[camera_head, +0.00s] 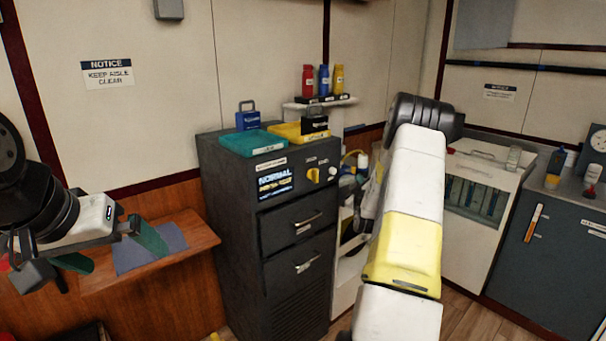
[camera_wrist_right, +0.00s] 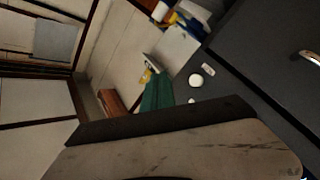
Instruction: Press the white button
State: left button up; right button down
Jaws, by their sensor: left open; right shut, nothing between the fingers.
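The white button (camera_head: 332,171) is on the upper front of a dark grey cabinet (camera_head: 232,222), right of a yellow knob (camera_head: 313,175) and a lit display (camera_head: 276,181) reading "NORMAL". In the right wrist view a round white button (camera_wrist_right: 195,80) shows on the dark panel beside a small pale label. My right gripper (camera_wrist_right: 160,88), with green fingers, is shut and empty. Its fingers appear close beside the button, with a gap in the picture; depth is hard to judge. In the head view my right arm hides the right fingers. My left gripper (camera_head: 112,255) is open and empty, far left of the cabinet.
Several bottles stand on a wall shelf (camera_head: 345,100) behind. A wooden ledge (camera_head: 195,240) with a grey-blue mat is beside my left gripper. A white open-front unit (camera_head: 497,165) stands to the right.

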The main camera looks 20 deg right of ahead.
jog(key=shift+s+d+f+h, duration=0.1)
jog(key=shift+f+h, duration=0.2)
jog(key=shift+f, duration=0.3)
send_near(336, 171)
jog(key=shift+w+d+r, duration=0.2)
jog(key=shift+w+d, duration=1.8)
jog(key=shift+w, duration=0.2)
jog(key=shift+w, duration=0.1)
jog(key=shift+w+a, duration=0.15)
jog(key=shift+w, duration=0.15)
jog(key=shift+w+a, duration=0.4)
jog(key=shift+w, duration=0.45)
dwell(1.1)
dwell(0.4)
jog(key=shift+s+d, duration=0.25)
jog(key=shift+s, duration=0.35)
jog(key=shift+s+d, duration=0.25)
jog(key=shift+s, duration=0.35)
jog(key=shift+s, duration=0.1)
